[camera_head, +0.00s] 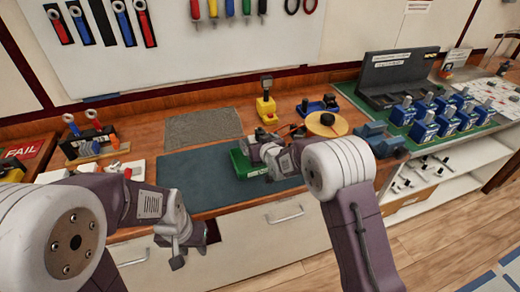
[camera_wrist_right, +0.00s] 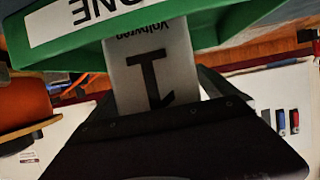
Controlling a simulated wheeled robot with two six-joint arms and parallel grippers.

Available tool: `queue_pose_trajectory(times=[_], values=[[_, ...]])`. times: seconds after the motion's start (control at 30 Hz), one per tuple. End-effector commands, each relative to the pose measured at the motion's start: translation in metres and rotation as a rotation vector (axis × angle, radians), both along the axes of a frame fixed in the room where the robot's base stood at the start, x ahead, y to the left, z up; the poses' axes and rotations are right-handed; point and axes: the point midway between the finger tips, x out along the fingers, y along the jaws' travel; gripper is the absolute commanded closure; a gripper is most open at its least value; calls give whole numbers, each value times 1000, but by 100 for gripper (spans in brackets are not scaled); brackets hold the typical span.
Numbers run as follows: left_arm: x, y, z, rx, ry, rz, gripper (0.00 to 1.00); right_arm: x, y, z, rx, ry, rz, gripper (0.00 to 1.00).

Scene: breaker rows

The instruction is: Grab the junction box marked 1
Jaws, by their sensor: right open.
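In the right wrist view a pale grey junction box (camera_wrist_right: 150,70) with a large black 1, seen upside down, stands against a green tray (camera_wrist_right: 130,30) with a white label ending in "ONE". The dark body of my right gripper (camera_wrist_right: 170,110) fills the bottom, close to the box; the fingertips are not clearly visible. In the head view my right gripper (camera_head: 252,155) is at the green tray (camera_head: 240,166) on the bench mat and hides the box. My right gripper is open. My left gripper (camera_head: 192,246) hangs empty and open before the drawers.
The dark mat (camera_head: 195,178) is mostly clear left of the tray. A yellow device (camera_head: 266,108), an orange-yellow disc (camera_head: 327,124) and a blue vise (camera_head: 378,137) stand near. Several blue breakers (camera_head: 424,130) stand at the right. A red FAIL tray (camera_head: 22,152) lies left.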

Motion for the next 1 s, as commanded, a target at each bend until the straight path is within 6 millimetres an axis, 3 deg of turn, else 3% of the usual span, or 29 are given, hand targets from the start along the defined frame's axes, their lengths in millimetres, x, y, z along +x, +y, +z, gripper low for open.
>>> queue_pose_trajectory(times=[0.2, 0.23, 0.53, 0.77, 0.87, 1.0], values=[[0, 0, 0, 0, 0, 0, 64, 1, 1, -1, 0, 0, 0, 4], [0, 0, 0, 0, 0, 0, 64, 1, 1, 0, 0, -1, 0, 9], [0, 0, 0, 0, 0, 0, 64, 1, 1, -1, 0, 0, 0, 93], [0, 0, 0, 0, 0, 0, 64, 2, 1, 3, 1, -4, 0, 95], [0, 0, 1, 0, 0, 0, 64, 2, 1, 18, 2, -8, 0, 95], [0, 0, 3, 0, 0, 0, 64, 2, 1, 53, 4, -11, 0, 95]])
